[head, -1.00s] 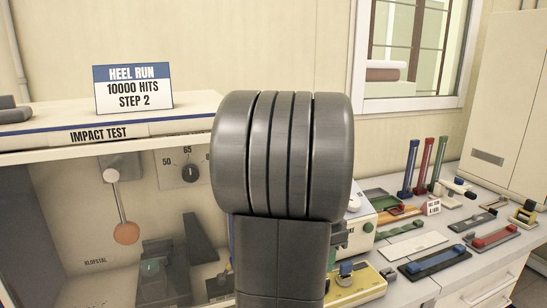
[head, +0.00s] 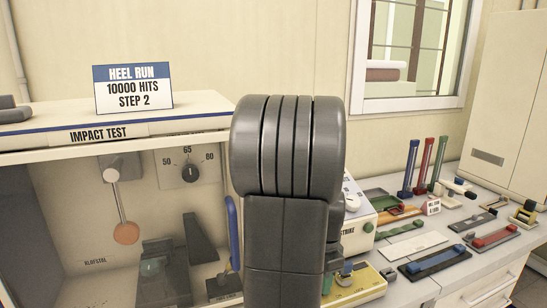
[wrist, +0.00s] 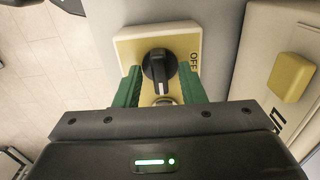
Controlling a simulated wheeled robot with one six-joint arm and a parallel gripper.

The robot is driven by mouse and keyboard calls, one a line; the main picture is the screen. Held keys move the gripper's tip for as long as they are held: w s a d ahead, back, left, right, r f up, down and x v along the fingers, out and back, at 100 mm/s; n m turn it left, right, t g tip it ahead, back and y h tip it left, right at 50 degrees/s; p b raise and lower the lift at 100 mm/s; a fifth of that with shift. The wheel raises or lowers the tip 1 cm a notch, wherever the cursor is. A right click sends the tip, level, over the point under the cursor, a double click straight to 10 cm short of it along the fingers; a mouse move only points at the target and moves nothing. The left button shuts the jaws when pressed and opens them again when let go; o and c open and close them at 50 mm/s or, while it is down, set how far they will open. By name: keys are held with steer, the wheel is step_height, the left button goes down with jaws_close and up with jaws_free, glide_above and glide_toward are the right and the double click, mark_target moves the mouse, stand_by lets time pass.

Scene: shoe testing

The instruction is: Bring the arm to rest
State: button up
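My gripper (wrist: 160,84) shows in the wrist view with its two green fingers spread apart and nothing held between them. Past the fingertips is a black rotary knob (wrist: 158,65) with a white pointer line, on a cream plate (wrist: 128,42) marked OFF. I cannot tell how far the fingertips are from the knob. In the head view my dark arm stands upright in the middle and hides part of the bench; my gripper is not clearly seen there.
An impact test machine (head: 100,133) with a pendulum (head: 120,205) and a dial (head: 190,173) stands left of my arm. A yellow box (head: 365,287) and the STRIKE box (head: 358,205) are close on the right. Tools crowd the right bench. A yellow button (wrist: 291,77) shows at the wrist view's right.

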steer(key=shift+f+n, duration=0.15)
steer(key=shift+n, duration=0.25)
steer(key=n, duration=0.3)
steer(key=n+b, duration=0.1)
steer(key=n, duration=0.4)
steer(key=shift+n, duration=0.3)
